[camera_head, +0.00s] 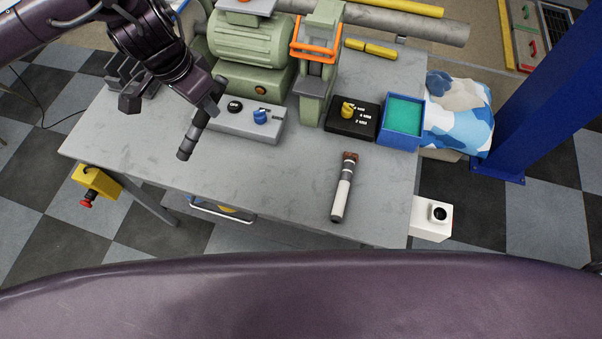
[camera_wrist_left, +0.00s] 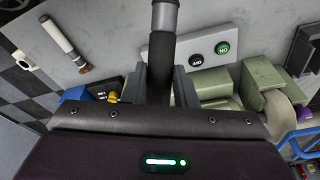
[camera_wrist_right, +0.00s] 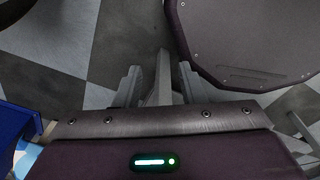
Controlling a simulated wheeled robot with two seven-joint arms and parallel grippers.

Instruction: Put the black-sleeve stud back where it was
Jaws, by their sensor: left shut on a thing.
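The black-sleeve stud (camera_head: 196,130) is a dark rod with a grey metal band near its lower end. My left gripper (camera_head: 212,92) is shut on its dark upper part and holds it tilted in front of the grey switch box. In the left wrist view the stud (camera_wrist_left: 164,50) stands between the fingers, its dark sleeve below a grey band. A white-sleeve stud (camera_head: 343,190) with a brown end lies on the table at the right. My right gripper (camera_wrist_right: 160,85) shows only in its own wrist view, its fingers apart above the floor.
The grey table (camera_head: 270,185) has free room at its front middle. A switch box (camera_head: 238,120), green machine (camera_head: 250,50), black selector box (camera_head: 352,118) and blue tray (camera_head: 402,138) stand along the back. A yellow emergency-stop box (camera_head: 95,182) hangs at the left.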

